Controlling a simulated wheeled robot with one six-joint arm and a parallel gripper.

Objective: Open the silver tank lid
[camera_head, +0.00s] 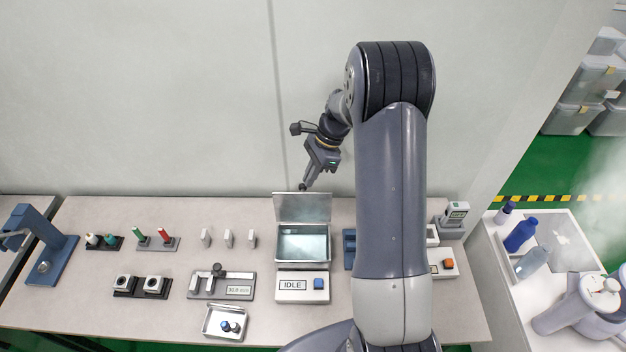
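The silver tank (279,262) stands on the bench near the middle, with pale blue-green contents showing inside. Its silver lid (302,208) is raised at the back edge and stands up behind the opening, so the tank is open. My gripper (304,187) is above and behind the bench, its tips pointing down close to the top edge of the lid. I cannot tell whether they touch it. The fingers are too small to show whether they are open or shut. No object is visible in them.
A box labelled IDLE (290,295) with a blue button sits in front of the tank. A caliper stand (222,285) and a small tray (210,330) are to the left. My arm hides part of the bench on the right. A wall rises behind.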

